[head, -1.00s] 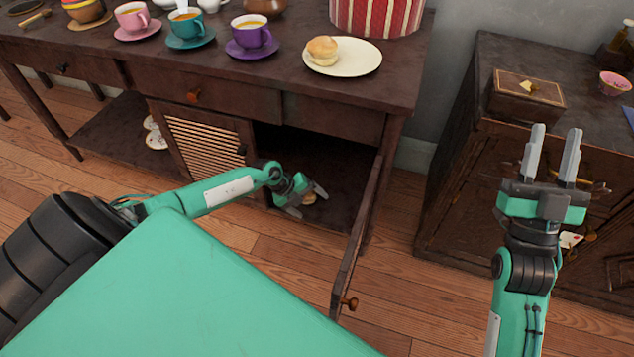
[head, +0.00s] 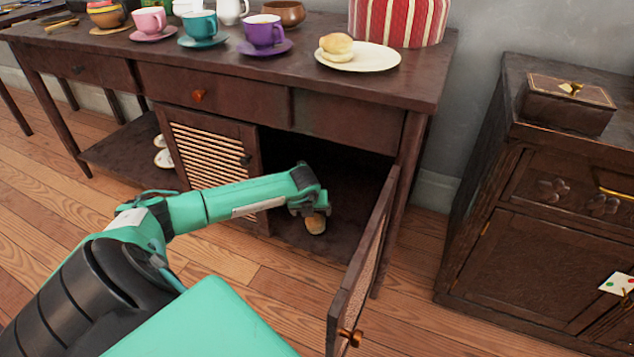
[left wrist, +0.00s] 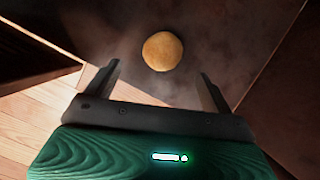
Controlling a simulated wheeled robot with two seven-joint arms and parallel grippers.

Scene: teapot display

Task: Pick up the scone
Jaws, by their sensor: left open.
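A round golden-brown scone (head: 315,223) lies on the floor of the open cabinet compartment under the sideboard. It also shows in the left wrist view (left wrist: 162,51), just beyond and between the fingertips. My left gripper (left wrist: 160,72) is open and empty, with one finger on each side of the view. In the head view the left gripper (head: 308,208) is beside the scone at the compartment opening, and its fingers are mostly hidden. A second scone (head: 336,46) sits on a cream plate (head: 372,58) on the sideboard top. My right gripper is out of view.
The open cabinet door (head: 362,270) stands to the right of my left arm. The slatted door (head: 208,150) is to its left. A dark cabinet (head: 530,190) is at right.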

